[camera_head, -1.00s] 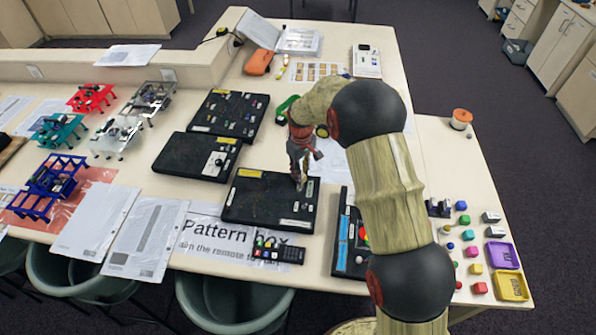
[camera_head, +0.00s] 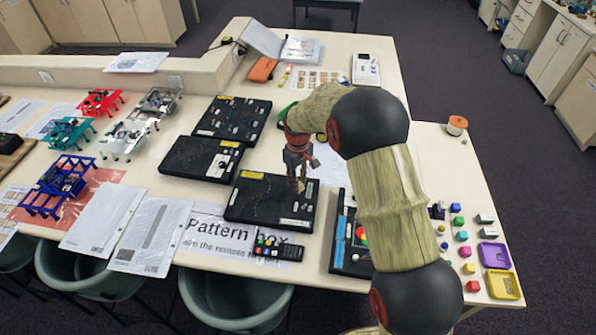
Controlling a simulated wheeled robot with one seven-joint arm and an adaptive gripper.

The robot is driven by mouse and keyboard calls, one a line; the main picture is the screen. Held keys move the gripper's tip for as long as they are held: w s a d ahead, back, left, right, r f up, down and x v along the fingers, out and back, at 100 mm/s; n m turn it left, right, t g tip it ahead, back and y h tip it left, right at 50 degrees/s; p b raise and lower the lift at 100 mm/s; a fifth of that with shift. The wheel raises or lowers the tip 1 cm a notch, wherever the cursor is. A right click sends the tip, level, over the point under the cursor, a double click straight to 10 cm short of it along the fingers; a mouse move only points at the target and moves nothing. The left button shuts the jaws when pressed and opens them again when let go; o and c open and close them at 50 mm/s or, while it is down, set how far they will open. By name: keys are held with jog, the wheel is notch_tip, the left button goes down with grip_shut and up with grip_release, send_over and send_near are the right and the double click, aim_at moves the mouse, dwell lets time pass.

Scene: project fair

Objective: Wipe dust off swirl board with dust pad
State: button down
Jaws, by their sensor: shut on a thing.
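A flat black board (camera_head: 252,207) with a yellow label and several pale labels lies on the table at the centre; I take it to be the swirl board. Faint brownish marks show on its dark surface. My gripper (camera_head: 298,185) points down over the board's right side, close to its surface. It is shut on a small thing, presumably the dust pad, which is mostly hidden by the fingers. I cannot tell whether it touches the board.
Two other black boards (camera_head: 201,157) (camera_head: 231,117) lie behind. A remote (camera_head: 279,248) lies on the Pattern box sheet (camera_head: 215,231) in front. Another black panel (camera_head: 345,255) with coloured pieces is at right, partly behind my arm. Small model tables (camera_head: 62,185) stand left.

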jog(key=shift+r+p, duration=0.95)
jog(key=shift+r, duration=1.15)
